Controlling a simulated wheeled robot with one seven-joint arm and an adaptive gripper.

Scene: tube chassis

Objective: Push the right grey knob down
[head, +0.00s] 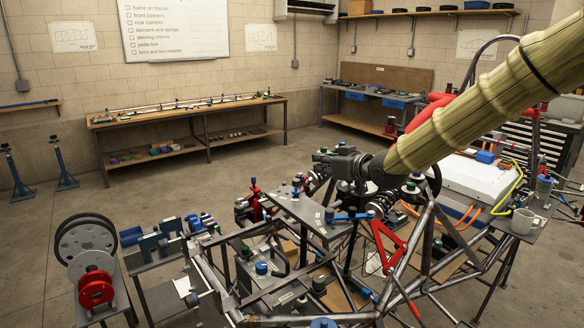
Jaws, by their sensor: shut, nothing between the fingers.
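I cannot single out the right grey knob for sure. A small dark grey knob-like cylinder (319,284) stands low in the front of the chassis, below the gripper and apart from it. A grey plate (300,212) lies below and left of the gripper. Part of the chassis behind the arm is hidden.
Red links (385,245) and steel tubes crowd the space under my gripper. A stand with a red reel (95,288) is at the front left.

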